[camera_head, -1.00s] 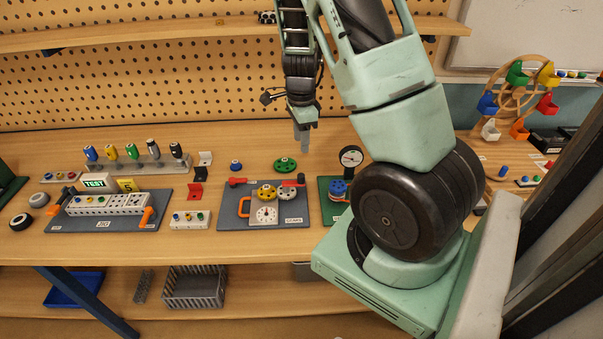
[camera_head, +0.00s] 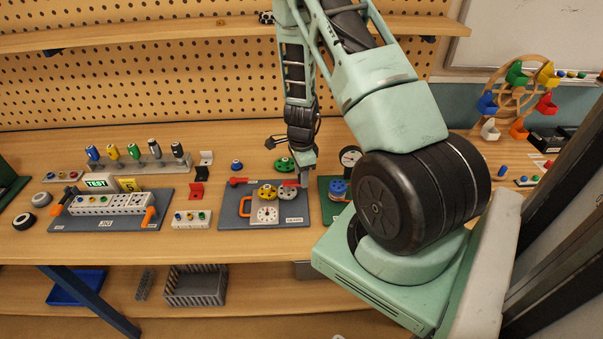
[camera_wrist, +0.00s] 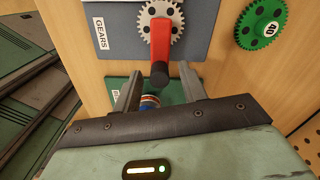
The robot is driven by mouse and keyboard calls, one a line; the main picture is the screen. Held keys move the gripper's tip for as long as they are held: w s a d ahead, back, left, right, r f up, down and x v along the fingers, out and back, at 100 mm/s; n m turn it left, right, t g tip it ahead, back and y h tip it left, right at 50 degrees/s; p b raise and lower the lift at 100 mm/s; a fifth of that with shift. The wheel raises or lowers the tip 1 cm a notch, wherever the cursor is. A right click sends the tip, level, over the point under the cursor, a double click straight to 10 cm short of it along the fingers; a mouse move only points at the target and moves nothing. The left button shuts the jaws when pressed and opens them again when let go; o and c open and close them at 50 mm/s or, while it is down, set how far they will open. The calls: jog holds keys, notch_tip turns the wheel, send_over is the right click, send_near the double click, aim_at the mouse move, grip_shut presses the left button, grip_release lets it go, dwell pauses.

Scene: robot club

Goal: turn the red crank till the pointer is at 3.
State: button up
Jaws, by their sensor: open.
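The red crank (camera_wrist: 160,42) shows in the wrist view, set on a pale toothed gear (camera_wrist: 175,22), with a dark knob (camera_wrist: 159,75) at its near end. The white dial (camera_head: 267,214) lies on the grey gears board (camera_head: 236,218), below the yellow gears (camera_head: 266,192). Its pointer is too small to read.
A loose green gear (camera_wrist: 262,24) lies just beyond the board; in the head view it is behind my gripper. A gauge (camera_head: 350,156) and blue part (camera_head: 338,187) stand close on the right. An orange handle (camera_head: 244,206) is at the board's left.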

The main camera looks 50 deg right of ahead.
jog(key=shift+c, duration=0.3)
grip_shut()
jog(key=shift+d, duration=0.1)
